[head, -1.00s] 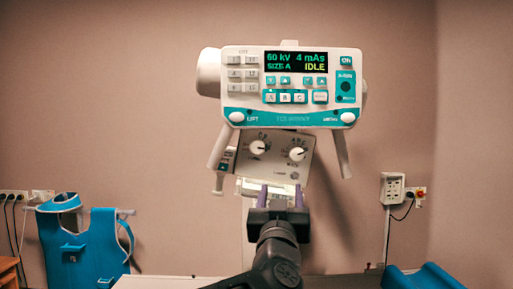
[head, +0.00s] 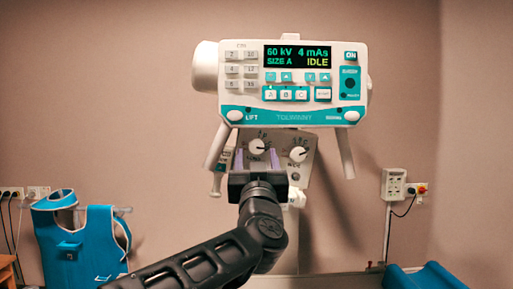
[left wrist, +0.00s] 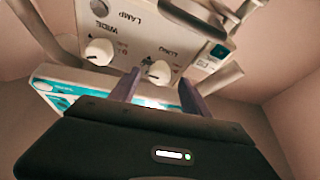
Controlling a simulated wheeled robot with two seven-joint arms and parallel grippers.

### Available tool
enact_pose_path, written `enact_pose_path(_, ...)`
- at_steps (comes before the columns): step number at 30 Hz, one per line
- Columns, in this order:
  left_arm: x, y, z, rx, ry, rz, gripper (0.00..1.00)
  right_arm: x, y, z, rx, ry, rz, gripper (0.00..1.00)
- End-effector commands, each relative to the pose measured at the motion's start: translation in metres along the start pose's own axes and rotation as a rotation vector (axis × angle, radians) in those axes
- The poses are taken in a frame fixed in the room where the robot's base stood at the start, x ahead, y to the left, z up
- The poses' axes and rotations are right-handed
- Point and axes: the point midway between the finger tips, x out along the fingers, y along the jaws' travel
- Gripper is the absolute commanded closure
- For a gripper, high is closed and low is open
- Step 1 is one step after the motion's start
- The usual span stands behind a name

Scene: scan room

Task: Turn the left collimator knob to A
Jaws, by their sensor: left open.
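The left collimator knob (head: 257,147) is a round white dial on the grey collimator panel (head: 277,139), below the console. It also shows in the left wrist view (left wrist: 159,72), which sees the panel upside down. My left gripper (head: 257,160) is open, its two purple fingers pointing at the panel. In the left wrist view the knob appears between the fingertips; I cannot tell whether they touch it. The right knob (head: 298,153) is to the right, outside the fingers. The left knob's letter marks are too small to read. My right gripper is not in view.
The X-ray console (head: 292,85) hangs above the panel, its display reading SIZE A and IDLE. White handles (head: 217,147) slope down at both sides of the panel. A blue apron (head: 80,240) hangs at the left wall, and a socket box (head: 394,184) is at the right.

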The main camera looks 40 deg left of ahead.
Motion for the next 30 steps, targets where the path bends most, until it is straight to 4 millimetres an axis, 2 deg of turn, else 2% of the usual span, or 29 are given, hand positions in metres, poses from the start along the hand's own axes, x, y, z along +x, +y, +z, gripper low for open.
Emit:
enact_pose_path(1, 0.009, 0.0, -0.002, 0.0, -0.001, 0.0, 0.45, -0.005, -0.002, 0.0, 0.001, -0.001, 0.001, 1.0)
enact_pose_path(6, 0.027, 0.001, -0.001, -0.001, 0.0, 0.001, 0.45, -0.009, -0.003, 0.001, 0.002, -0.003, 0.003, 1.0)
enact_pose_path(16, 0.03, 0.0, 0.0, -0.001, 0.0, 0.001, 0.45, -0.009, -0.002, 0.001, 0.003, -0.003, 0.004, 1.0)
enact_pose_path(30, 0.03, 0.0, 0.0, -0.001, 0.0, 0.001, 0.84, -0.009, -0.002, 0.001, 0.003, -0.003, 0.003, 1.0)
